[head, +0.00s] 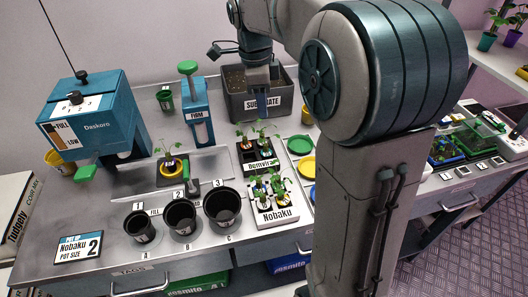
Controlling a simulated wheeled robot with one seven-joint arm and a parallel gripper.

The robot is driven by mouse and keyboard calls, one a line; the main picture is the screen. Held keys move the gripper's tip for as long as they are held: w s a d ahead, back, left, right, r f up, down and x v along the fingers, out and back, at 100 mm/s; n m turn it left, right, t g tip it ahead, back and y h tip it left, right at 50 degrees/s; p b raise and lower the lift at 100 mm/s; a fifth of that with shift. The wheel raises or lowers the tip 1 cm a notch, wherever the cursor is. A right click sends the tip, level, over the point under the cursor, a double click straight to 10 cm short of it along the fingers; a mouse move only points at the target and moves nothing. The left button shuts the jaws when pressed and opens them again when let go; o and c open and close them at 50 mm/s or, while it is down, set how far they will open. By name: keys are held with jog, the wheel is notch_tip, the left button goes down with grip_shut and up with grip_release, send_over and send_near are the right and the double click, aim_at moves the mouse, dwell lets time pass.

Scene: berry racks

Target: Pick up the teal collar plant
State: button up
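Several small seedlings stand in two trays right of the centre. The front white tray (278,214), labelled Nobaku, holds several seedlings (270,185) with small coloured collars. The black tray (247,155) behind it, labelled Bemvira, holds seedlings (262,135) with orange and purple tones at their bases. The collars are too small for me to tell which one is teal. Another plant (168,150) sits in a yellow-rimmed holder on the grey stand. My gripper (262,103) points down in front of the substrate bin, behind the trays and apart from them. Its finger opening is not clear.
Three black pots (180,217) stand left of the Nobaku tray. A grey substrate bin (250,108), a blue tool stand (197,112) and a blue Daskoro machine (100,122) stand behind. Green and yellow dishes (299,145) lie right of the trays. My arm hides the bench's right part.

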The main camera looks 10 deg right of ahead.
aim_at(267, 144)
jog(key=shift+m, duration=0.9)
jog(key=f, duration=0.4)
jog(key=d+f, duration=0.1)
jog(key=f, duration=0.4)
jog(key=w+f, duration=0.1)
jog(key=f, duration=0.4)
jog(key=shift+d, duration=0.2)
grip_shut()
